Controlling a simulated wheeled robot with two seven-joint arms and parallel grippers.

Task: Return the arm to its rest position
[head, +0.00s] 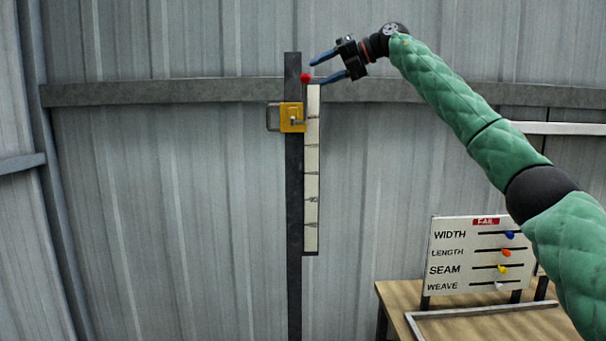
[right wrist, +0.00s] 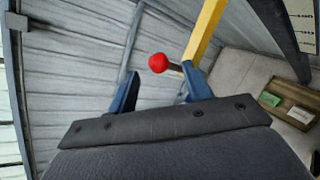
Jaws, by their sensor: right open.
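My right arm comes in from the right in the head view, raised high. Its gripper (head: 322,68) is open, with its two blue fingers apart and pointing left. A red ball knob (head: 305,77) is just left of the fingertips, by the top of the white marked scale strip. In the right wrist view the red knob (right wrist: 158,63) on its short stem shows beyond and between the open blue fingers of the gripper (right wrist: 157,92). The fingers hold nothing. My left gripper is not in the views.
A dark post (head: 294,200) carries a yellow latch block (head: 291,117) and the white scale strip (head: 312,180). A board with sliders (head: 470,254) stands on a wooden table (head: 395,297) at lower right. A corrugated wall is behind. The left side is free.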

